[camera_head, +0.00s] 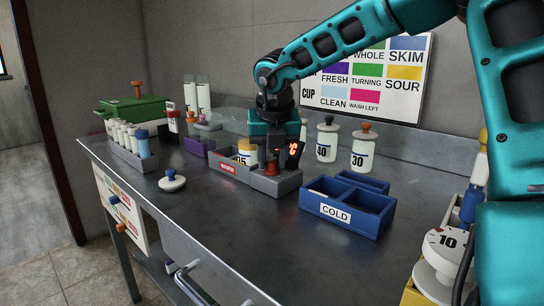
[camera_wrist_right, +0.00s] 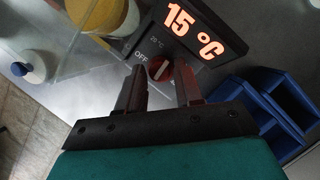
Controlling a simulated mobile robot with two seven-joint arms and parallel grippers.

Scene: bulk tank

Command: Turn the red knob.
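The red knob (camera_wrist_right: 160,69) shows in the right wrist view, on a dark panel next to the word OFF and a 20 °C mark. Its pale pointer line is tilted. A lit display (camera_wrist_right: 192,32) above it reads 15 °C, and its glow also shows in the head view (camera_head: 294,148). My right gripper (camera_wrist_right: 160,87) points at the panel with its fingers apart, one on either side of the knob's line. I cannot tell whether they touch it. In the head view my right arm reaches down over the grey WARM unit (camera_head: 227,168). My left gripper is out of view.
A blue COLD bin (camera_head: 336,211) stands to the right of the WARM unit. Capped bottles (camera_head: 362,147) stand behind. A white lid with a blue knob (camera_head: 172,181) lies left. A green box (camera_head: 135,108) stands at the far left. The front metal counter is clear.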

